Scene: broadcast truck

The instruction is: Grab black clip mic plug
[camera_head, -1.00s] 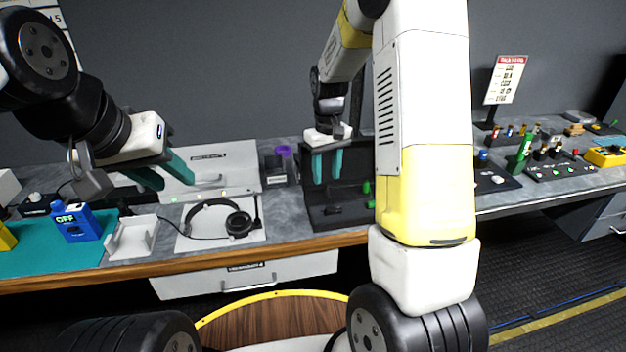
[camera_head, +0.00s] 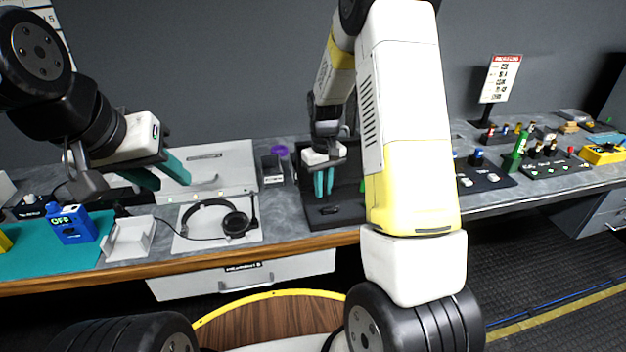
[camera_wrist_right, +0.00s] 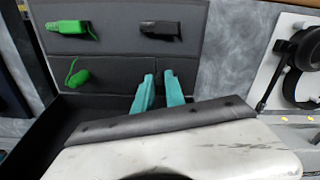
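The black clip mic plug (camera_wrist_right: 160,28) lies in the upper right part of the dark foam case (camera_wrist_right: 108,72) in the right wrist view. In the head view the plug (camera_head: 329,210) lies near the front left of the case (camera_head: 345,219). My right gripper (camera_wrist_right: 160,74) is over the case with its fingers pointing down. A narrow gap shows between its teal fingers, with nothing visible in it. In the head view this gripper (camera_head: 323,190) is just behind and above the plug. My left gripper (camera_head: 167,176) is open and empty above the left of the bench.
A white tray (camera_head: 128,238) and blue box (camera_head: 73,224) stand further left. My right arm hides part of the bench.

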